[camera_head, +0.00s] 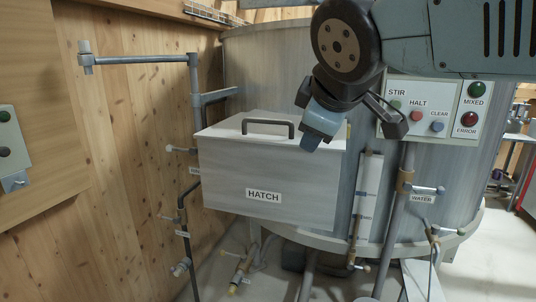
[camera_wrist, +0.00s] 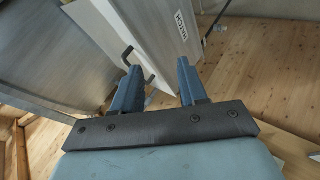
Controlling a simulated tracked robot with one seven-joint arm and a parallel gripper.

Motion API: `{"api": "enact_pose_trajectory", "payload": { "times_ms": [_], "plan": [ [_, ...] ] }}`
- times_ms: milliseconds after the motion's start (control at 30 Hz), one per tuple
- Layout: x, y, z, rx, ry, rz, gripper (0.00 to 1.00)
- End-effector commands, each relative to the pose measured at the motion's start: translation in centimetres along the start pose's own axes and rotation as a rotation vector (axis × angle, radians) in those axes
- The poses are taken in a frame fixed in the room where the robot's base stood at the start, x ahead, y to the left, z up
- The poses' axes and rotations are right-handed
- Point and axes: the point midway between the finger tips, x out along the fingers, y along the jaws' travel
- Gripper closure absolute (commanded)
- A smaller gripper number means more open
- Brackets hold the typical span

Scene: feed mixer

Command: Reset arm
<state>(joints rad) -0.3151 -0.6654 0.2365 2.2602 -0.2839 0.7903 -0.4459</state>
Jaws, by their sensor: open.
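My gripper (camera_wrist: 158,85) is open in the wrist view, with its two blue fingers spread apart and nothing between them. In the head view my arm comes in from the upper right, and the gripper hangs in front of the hatch box's right part. The grey hatch box (camera_head: 262,185) has a "HATCH" label and a dark handle (camera_head: 268,122) on its lid, which looks shut. In the wrist view the hatch box (camera_wrist: 150,25) lies beyond the fingers, with its handle (camera_wrist: 127,57) near the left finger. I cannot tell whether they touch.
The round metal mixer tank (camera_head: 265,65) stands behind the hatch. A control panel (camera_head: 432,108) with STIR, HALT and other buttons is at right. A "WATER" valve (camera_head: 425,190) and pipes stand below it. A wooden wall (camera_head: 120,140) with a pipe arm (camera_head: 140,60) closes off the left.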

Motion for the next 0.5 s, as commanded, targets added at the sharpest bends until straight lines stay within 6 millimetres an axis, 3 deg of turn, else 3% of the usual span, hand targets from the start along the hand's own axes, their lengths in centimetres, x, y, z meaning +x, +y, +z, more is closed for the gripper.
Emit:
{"api": "enact_pose_trajectory", "payload": {
  "times_ms": [267,400,500],
  "plan": [
    [2.6,-0.1,7.8,0.38,-0.138,-0.058,0.58],
    [3.8,-1.3,13.4,0.685,-0.233,-0.093,0.58],
    [4.3,-2.5,16.5,0.881,-0.286,-0.111,0.58]
  ]
}}
